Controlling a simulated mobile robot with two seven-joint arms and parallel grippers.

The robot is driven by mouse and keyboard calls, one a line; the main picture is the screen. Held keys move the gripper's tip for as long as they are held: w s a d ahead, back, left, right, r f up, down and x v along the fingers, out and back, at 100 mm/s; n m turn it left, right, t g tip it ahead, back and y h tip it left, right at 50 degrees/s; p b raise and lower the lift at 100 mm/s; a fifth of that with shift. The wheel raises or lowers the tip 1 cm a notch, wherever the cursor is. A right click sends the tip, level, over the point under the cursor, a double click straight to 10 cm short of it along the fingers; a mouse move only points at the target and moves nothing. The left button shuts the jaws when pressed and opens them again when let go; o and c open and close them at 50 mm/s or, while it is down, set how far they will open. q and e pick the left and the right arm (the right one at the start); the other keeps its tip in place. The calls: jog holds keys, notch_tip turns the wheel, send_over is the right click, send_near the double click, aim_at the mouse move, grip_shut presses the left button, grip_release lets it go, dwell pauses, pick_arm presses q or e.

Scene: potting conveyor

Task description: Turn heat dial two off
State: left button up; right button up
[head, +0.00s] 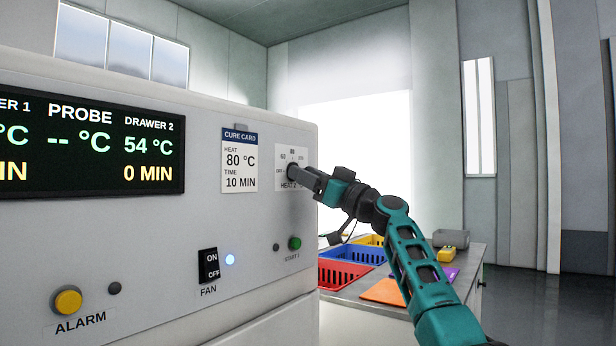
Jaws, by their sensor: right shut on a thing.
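Heat dial two (291,169) is a small dark knob on a white plate marked HEAT 2, near the right edge of the machine's front panel. My right gripper (298,173) is shut on the dial, reaching it from the right, and its fingers hide much of the knob and part of the scale. I cannot read where the dial points. The display (92,143) shows DRAWER 2 at 54 °C and 0 MIN. My left gripper is not in view.
A cure card (239,160) reading 80 °C and 10 MIN hangs left of the dial. Below are a green START 2 button (295,243), a fan switch (208,266) and a yellow alarm button (67,301). A bench with a red crate (345,275) stands behind my right arm.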

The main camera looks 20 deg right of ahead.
jog(key=o, duration=1.1)
jog(key=shift+c, duration=0.2)
jog(key=b+v, duration=0.1)
jog(key=v, duration=1.2)
